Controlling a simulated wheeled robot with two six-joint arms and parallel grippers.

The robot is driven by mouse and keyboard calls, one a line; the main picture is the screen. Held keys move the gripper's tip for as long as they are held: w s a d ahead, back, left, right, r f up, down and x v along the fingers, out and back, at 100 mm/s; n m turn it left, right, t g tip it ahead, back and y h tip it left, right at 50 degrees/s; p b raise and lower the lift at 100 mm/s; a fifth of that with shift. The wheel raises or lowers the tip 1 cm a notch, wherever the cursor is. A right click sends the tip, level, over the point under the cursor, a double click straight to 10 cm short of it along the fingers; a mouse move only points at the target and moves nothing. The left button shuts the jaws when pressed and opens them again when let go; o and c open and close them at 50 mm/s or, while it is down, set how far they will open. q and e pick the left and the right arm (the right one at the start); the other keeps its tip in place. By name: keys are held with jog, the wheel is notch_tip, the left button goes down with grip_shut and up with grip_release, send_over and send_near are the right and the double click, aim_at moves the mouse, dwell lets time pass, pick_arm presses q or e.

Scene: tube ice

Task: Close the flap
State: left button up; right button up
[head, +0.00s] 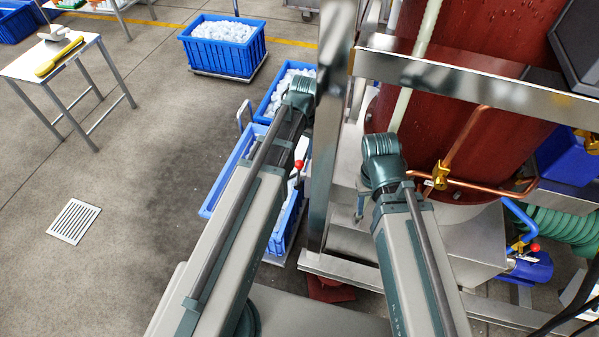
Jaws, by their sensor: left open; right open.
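I cannot make out the flap in the head view. My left arm (222,230) reaches up the middle of the picture to a dark green joint beside a steel post (333,130). My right arm (418,265) reaches to another green joint in front of the red tank (480,110). No fingers of either gripper show; whatever lies beyond these joints is hidden. A red knob (299,164) shows just right of my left arm, and what it belongs to is mostly covered.
Blue crates of white ice stand at the back (223,46) and behind my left arm (283,88). A steel rail (470,76) crosses the tank. Copper pipe (475,183) and a green hose (565,228) are at right. Floor at left is clear around a drain grate (74,221).

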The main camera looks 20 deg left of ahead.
aim_at(299, 169)
pick_arm(q)
jog(key=f+b, duration=0.6)
jog(key=f, duration=0.1)
jog(key=f+b, duration=0.4)
jog(key=shift+w+a, duration=0.1)
jog(key=shift+a, duration=0.15)
jog(key=shift+r, duration=0.1)
grip_shut()
jog(key=shift+d, duration=0.1)
dwell(0.8)
